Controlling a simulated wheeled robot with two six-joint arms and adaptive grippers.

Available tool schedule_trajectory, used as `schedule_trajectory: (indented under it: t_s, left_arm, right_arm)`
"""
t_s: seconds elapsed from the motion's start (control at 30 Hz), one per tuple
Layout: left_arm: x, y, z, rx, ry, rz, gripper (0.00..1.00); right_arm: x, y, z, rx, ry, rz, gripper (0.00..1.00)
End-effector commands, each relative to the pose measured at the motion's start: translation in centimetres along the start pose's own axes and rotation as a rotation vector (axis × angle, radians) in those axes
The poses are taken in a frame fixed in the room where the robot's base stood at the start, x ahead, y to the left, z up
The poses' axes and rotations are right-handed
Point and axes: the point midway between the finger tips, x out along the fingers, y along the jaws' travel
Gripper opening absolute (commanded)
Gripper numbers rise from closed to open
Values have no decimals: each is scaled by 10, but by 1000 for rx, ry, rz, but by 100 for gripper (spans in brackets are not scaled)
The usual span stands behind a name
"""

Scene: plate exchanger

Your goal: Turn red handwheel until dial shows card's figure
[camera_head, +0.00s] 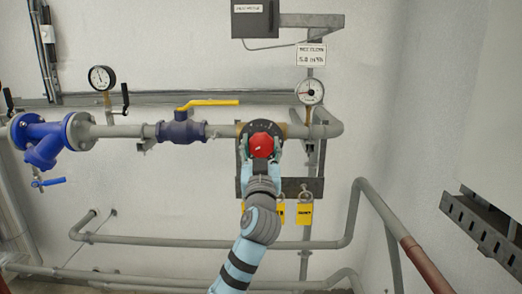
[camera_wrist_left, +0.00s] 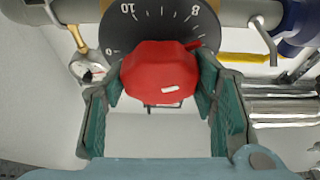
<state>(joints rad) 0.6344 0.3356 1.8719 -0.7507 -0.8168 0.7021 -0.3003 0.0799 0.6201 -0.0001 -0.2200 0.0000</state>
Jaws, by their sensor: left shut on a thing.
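The red handwheel (camera_head: 262,145) sits on the grey pipe in the middle of the head view, in front of a dark round scale plate (camera_wrist_left: 160,22) with white figures such as 10 and 8. My left gripper (camera_head: 262,152) is shut on the handwheel, a finger on either side of it; the handwheel also shows in the left wrist view (camera_wrist_left: 160,78). The round white dial (camera_head: 310,91) with a needle is up to the right; its reading is too small to tell. The white card (camera_head: 311,54) hangs above it; its lower line looks like "5.0" but is blurred. My right gripper is not in view.
A yellow lever (camera_head: 212,102) on a blue valve (camera_head: 181,132) stands left of the handwheel. A second gauge (camera_head: 101,78) is further left. Yellow padlocks (camera_head: 304,213) hang below right. A dark box (camera_head: 255,18) is above. A lower pipe (camera_head: 200,242) crosses the wall.

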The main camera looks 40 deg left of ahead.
Motion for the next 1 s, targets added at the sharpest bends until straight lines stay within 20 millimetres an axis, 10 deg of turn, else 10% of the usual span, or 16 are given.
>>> schedule_trajectory:
  t_s: [0.6,1.0]
  left_arm:
    - [-3,0,5,-435,4,-179,24]
    - [-1,1,2,-678,2,-281,24]
  right_arm:
    - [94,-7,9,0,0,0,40]
    - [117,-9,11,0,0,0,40]
